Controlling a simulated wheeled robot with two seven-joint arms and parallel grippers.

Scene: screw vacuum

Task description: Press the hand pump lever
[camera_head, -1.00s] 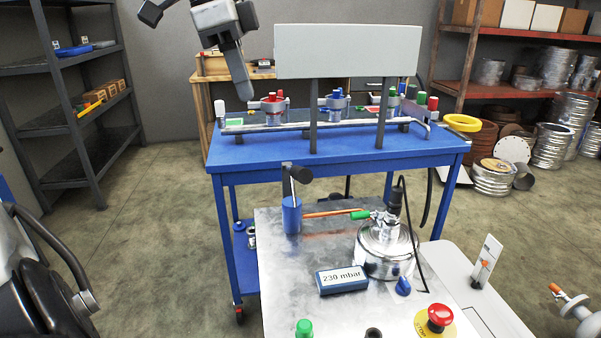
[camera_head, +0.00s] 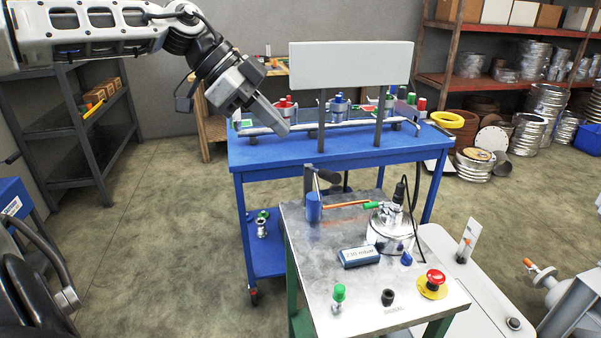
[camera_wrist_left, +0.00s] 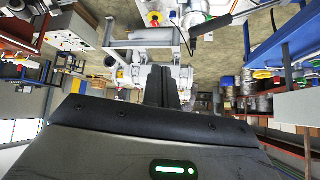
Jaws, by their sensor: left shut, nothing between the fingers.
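The hand pump is a blue cylinder (camera_head: 313,208) standing at the back left corner of the metal-topped cart (camera_head: 350,314). Its lever (camera_head: 326,175) has a thin rod and a dark grip, and rises above the cylinder. My left gripper (camera_head: 282,127) reaches in from the upper left, shut and empty. In the head view its fingers point down and right, above and left of the lever, apart from it. My right gripper is out of view.
The cart carries a round metal vessel (camera_head: 392,232), a blue pressure display (camera_head: 359,257), a green knob (camera_head: 339,292) and a red stop button (camera_head: 435,277). Behind it, a blue table (camera_head: 270,158) holds clamps and an upright grey panel (camera_head: 350,67).

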